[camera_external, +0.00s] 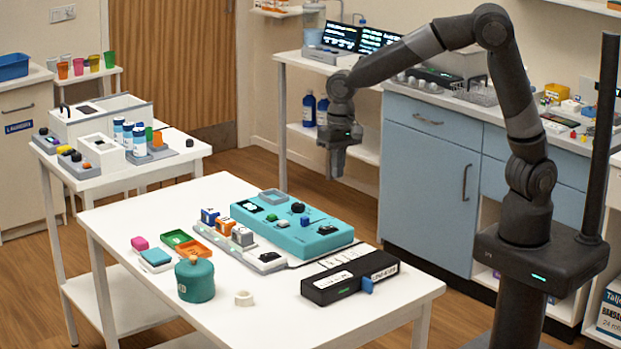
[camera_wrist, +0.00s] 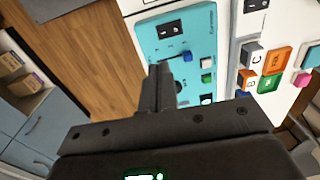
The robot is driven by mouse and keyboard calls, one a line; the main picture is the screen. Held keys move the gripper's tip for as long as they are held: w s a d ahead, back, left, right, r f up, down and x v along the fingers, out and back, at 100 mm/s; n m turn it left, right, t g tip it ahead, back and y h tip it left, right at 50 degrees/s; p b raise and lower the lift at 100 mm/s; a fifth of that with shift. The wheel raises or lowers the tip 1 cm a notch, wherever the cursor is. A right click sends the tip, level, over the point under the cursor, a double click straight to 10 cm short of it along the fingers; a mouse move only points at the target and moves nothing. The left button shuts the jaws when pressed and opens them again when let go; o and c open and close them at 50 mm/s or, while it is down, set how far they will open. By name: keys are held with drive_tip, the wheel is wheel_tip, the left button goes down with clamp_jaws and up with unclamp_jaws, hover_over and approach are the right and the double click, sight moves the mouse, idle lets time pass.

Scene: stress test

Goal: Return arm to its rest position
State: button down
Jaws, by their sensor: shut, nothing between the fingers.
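My arm is raised and bent, reaching left from its dark base in the external view. My gripper (camera_external: 337,168) points down in the air beyond the back right edge of the white table (camera_external: 405,300). It is shut and empty. In the wrist view the closed fingers (camera_wrist: 166,72) show in front of the dark gripper body. The teal panel (camera_external: 291,240) with buttons lies on the table, apart from the gripper. It also shows in the wrist view (camera_wrist: 187,25).
A black box (camera_external: 335,285), a teal canister (camera_external: 195,280) and small coloured blocks and trays share the table. A blue cabinet (camera_external: 425,185) stands behind my gripper, with a shelf of blue bottles (camera_external: 309,108) to its left. Wooden floor (camera_wrist: 90,50) lies between.

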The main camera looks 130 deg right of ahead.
drive_tip(key=shift+r, duration=0.4)
drive_tip(key=s+a+r+n+t, duration=0.15)
drive_tip(key=a+r+n, duration=0.25)
drive_tip(key=a, duration=0.5)
drive_tip(key=s+a+r+n+t, duration=0.15)
drive_tip(key=a+r+n, duration=0.25)
drive_tip(key=a, duration=0.6)
drive_tip(key=s+a+r+n+t, duration=0.1)
drive_tip(key=s+a+n+t, duration=0.1)
drive_tip(key=s+a+n, duration=0.8)
drive_tip(key=s+a, duration=0.1)
drive_tip(key=a, duration=0.3)
drive_tip(key=shift+s+a+r, duration=0.25)
drive_tip(key=shift+a+r, duration=0.05)
drive_tip(key=shift+r, duration=0.1)
drive_tip(key=shift+w, duration=0.1)
idle(0.6)
